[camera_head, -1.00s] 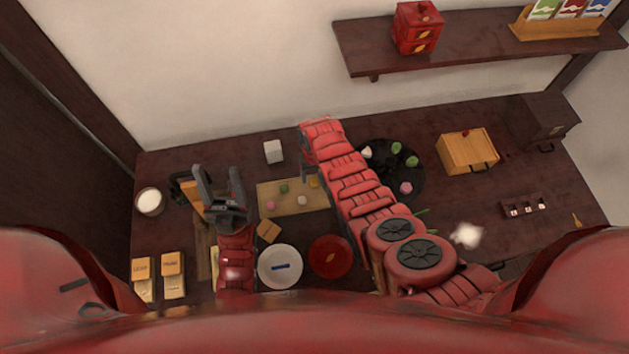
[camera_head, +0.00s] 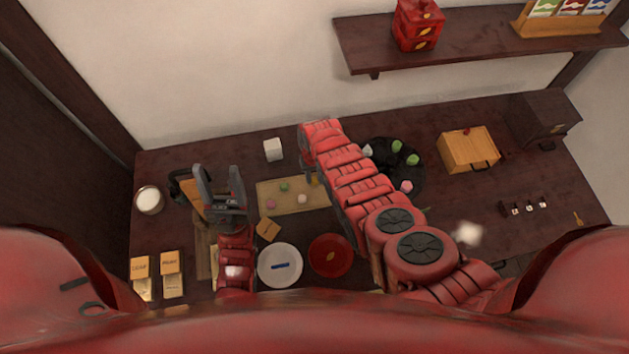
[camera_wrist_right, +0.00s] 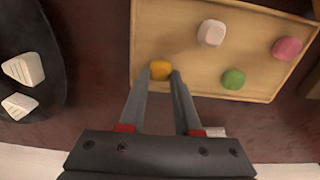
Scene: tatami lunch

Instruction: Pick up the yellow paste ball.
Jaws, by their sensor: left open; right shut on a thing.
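The yellow paste ball (camera_wrist_right: 160,70) is at the tray's edge in the right wrist view, between the fingertips of my right gripper (camera_wrist_right: 161,74), which is shut on it. In the head view my right arm mostly hides the ball and that gripper. The tan tray (camera_head: 272,198) also holds pink, green and white balls; the wrist view shows the pink (camera_wrist_right: 287,48), green (camera_wrist_right: 233,78) and white (camera_wrist_right: 211,33) ones apart from my fingers. Whether the yellow ball touches the tray, I cannot tell. My left gripper (camera_head: 216,174) is open and empty, left of the tray.
A black round plate (camera_head: 413,183) with sweets lies right of my right arm. A white plate (camera_head: 280,266) and a red plate (camera_head: 330,255) are in front of the tray. A white cube (camera_head: 273,150) stands behind it. A wooden box (camera_head: 468,150) stands further right.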

